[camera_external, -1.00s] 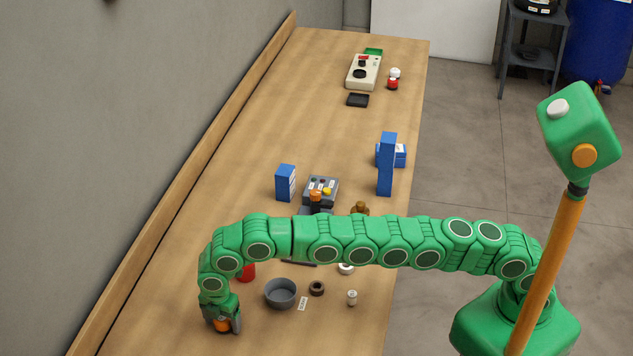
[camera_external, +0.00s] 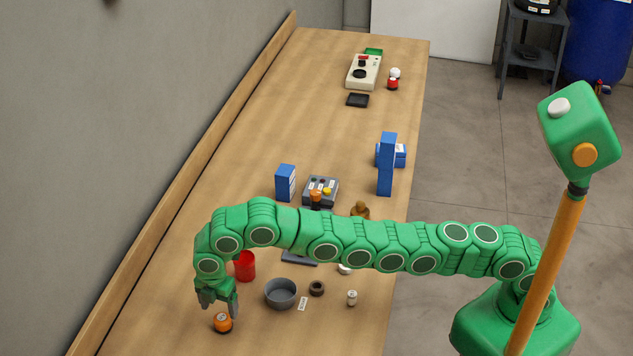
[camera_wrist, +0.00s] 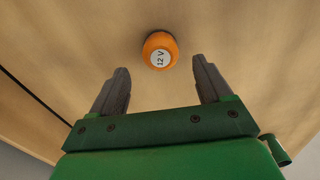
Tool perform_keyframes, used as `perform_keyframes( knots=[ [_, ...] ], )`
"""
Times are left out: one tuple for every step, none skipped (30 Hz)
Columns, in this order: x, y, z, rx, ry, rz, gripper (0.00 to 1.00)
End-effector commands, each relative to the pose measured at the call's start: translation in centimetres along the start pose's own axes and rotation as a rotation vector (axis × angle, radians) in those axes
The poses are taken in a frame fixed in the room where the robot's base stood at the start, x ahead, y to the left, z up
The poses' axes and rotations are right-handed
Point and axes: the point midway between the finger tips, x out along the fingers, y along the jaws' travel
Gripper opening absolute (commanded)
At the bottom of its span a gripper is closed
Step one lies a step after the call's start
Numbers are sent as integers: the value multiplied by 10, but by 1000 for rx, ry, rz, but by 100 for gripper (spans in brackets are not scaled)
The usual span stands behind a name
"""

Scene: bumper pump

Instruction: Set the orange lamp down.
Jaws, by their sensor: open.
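The orange lamp (camera_external: 223,323) stands on the wooden table near its front left part, apart from my gripper. My gripper (camera_external: 219,306) is open and empty, just above and behind the lamp in the external view. In the wrist view the lamp (camera_wrist: 160,51) shows its orange body and a white label reading "12 V". It lies beyond the tips of my two spread fingers (camera_wrist: 160,72), with bare wood between them and around the lamp.
A grey bowl (camera_external: 280,293), a dark ring (camera_external: 317,288) and a small white cylinder (camera_external: 352,298) are right of the lamp. A red cup (camera_external: 245,266) stands behind my gripper. A wooden ledge (camera_external: 180,180) runs along the wall. The table (camera_external: 300,335) is clear in front.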

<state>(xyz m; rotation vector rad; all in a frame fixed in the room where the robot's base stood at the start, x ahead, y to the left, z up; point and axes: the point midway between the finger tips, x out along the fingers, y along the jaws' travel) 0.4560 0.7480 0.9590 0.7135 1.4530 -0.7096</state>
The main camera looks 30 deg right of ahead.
Motion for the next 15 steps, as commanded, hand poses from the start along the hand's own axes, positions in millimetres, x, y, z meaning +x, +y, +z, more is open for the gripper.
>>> perform_keyframes(
  knots=[
    [-2,0,0,1,0,0,78],
    [-4,0,0,1,0,-1,78],
    [-6,-1,0,0,-1,-2,78],
    [-7,-1,-1,0,-1,-1,78],
    [-9,-1,-1,0,0,0,78],
    [-10,0,0,0,0,1,78],
    [-11,0,0,1,0,2,78],
    [-12,0,0,1,0,2,78],
    [-12,0,1,2,-1,2,78],
    [-13,0,1,2,-1,1,78],
    [-13,0,1,2,-1,1,78],
    [-13,0,1,2,-2,1,78],
    [-13,0,1,2,-2,0,78],
    [-13,-1,1,2,-2,0,78],
    [-13,-1,2,2,-2,0,78]
  ],
)
